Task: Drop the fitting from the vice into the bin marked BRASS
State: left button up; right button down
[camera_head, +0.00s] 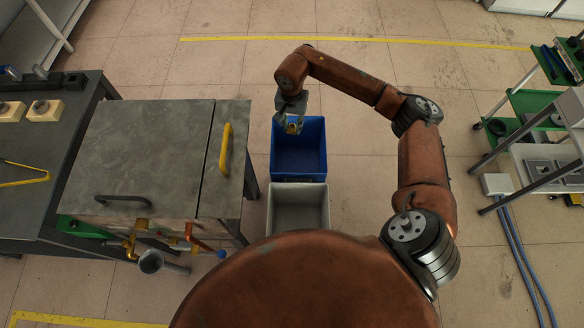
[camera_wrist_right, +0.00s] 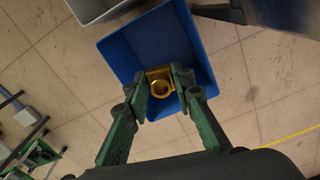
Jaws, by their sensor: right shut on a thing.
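The fitting (camera_wrist_right: 161,86) is a brass-coloured piece with a round opening. My right gripper (camera_wrist_right: 161,84) is shut on it, with one finger on each side. In the head view the fitting (camera_head: 294,127) shows small below my right gripper (camera_head: 291,116), over the upper left part of the blue bin (camera_head: 313,172). In the right wrist view the open blue bin (camera_wrist_right: 118,52) lies behind and below the held fitting. No marking on the bin is legible. The vice cannot be made out. My left gripper is not in view.
A grey bin (camera_head: 298,206) stands directly against the blue one, nearer to me. A metal cabinet (camera_head: 150,155) with a yellow handle (camera_head: 224,149) stands left of the bins. A dark workbench (camera_head: 50,190) is farther left. Open tiled floor lies right of the bins.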

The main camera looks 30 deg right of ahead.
pick_arm(q)
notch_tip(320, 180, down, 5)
jog(key=b, duration=0.5)
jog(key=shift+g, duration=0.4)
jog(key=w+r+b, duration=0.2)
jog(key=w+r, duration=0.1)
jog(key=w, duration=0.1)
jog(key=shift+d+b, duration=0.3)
jog(key=shift+b, duration=0.1)
pick_arm(e)
jog(key=w+d+f+m, duration=0.1)
jog(key=d+f, duration=0.2)
jog(key=f, duration=0.6)
jog(key=w+d+f+m, duration=0.2)
jog(key=d+f, duration=0.1)
jog(key=f, duration=0.7)
jog(key=shift+d+f+m, duration=0.3)
jog(key=c, duration=1.6)
grip_release()
jog(key=shift+s, duration=0.1)
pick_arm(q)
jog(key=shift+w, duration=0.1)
pick_arm(e)
notch_tip(320, 180, up, 12)
jog(key=shift+a, duration=0.1)
jog(key=shift+s, duration=0.1)
